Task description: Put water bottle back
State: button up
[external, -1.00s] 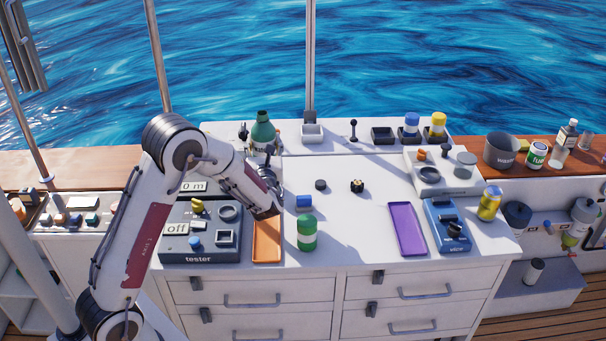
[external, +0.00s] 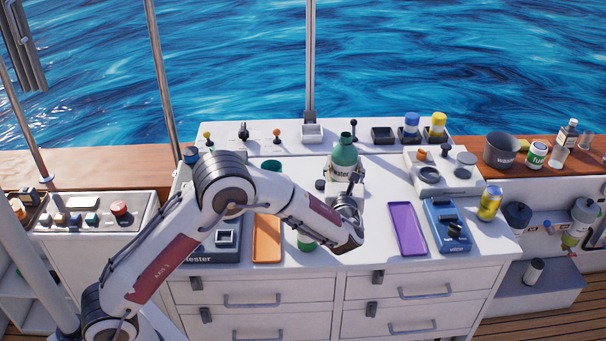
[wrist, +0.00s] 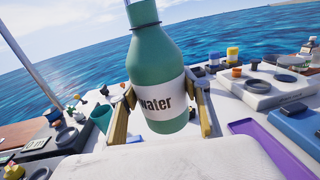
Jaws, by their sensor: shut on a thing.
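The green water bottle (external: 344,157) has a white label reading "water" and stands nearly upright in my gripper (external: 345,181) above the middle of the white counter. In the wrist view the bottle (wrist: 158,62) fills the centre, a little tilted, with its neck cut off by the top edge. My gripper (wrist: 165,118) is shut on it, one finger on each side of the label. The counter below the bottle is partly hidden by my arm in the external view.
An orange tray (external: 267,240) and a purple tray (external: 408,230) lie on the counter (external: 378,200). A blue device (external: 447,225) and a yellow can (external: 490,203) stand at the right. A teal cup (wrist: 102,117) shows left of the bottle.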

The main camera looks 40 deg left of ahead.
jog(key=shift+d+f, duration=0.25)
jog(key=shift+d, duration=0.25)
jog(key=shift+d+f, duration=0.25)
jog(key=shift+d, duration=0.25)
jog(key=shift+w+f, duration=0.1)
jog(key=shift+f, duration=1.9)
notch_tip(320, 180, down, 6)
jog(key=shift+f, duration=0.15)
jog(key=shift+f, duration=1.85)
jog(key=shift+f, duration=0.15)
jog(key=o, duration=1.4)
